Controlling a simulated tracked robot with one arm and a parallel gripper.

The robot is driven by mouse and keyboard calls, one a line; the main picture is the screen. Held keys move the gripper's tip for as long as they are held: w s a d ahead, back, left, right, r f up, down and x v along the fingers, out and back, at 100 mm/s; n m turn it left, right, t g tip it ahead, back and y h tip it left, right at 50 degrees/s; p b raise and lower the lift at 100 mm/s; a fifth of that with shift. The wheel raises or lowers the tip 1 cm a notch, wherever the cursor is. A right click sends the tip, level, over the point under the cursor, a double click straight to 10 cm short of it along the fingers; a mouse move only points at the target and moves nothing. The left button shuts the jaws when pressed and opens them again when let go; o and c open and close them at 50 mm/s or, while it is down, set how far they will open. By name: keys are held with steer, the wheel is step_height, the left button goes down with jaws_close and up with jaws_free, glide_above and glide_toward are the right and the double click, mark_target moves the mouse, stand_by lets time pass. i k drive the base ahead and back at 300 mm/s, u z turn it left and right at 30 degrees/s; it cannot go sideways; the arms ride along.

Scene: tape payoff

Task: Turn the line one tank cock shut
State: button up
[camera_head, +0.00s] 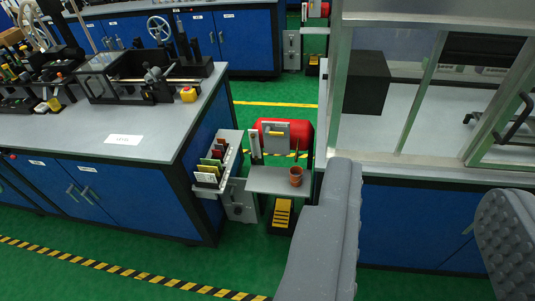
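A red tank (301,129) stands in the gap between the left bench and the glazed enclosure. A small yellow piece (277,133) shows on the grey plate at its front; I cannot tell if it is the cock, or how it is turned. Another red tank (318,9) stands farther back at the top edge. I cannot read which tank belongs to line one. My gripper (422,185) is open and empty, its two grey padded fingers wide apart at the lower right. The left finger overlaps the view just right of the near tank's stand.
A grey shelf (265,181) with a brown pot (296,176) sits below the near tank. A rack of cards (212,166) hangs on the bench end. The left bench (75,140) carries machinery. Green floor (120,255) with striped tape is clear in front.

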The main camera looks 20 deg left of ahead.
mark_target(268, 132)
steer(key=u, duration=0.2)
steer(key=k, duration=0.2)
steer(key=z, duration=0.5)
steer(key=i, duration=1.5)
steer(key=u, duration=0.65)
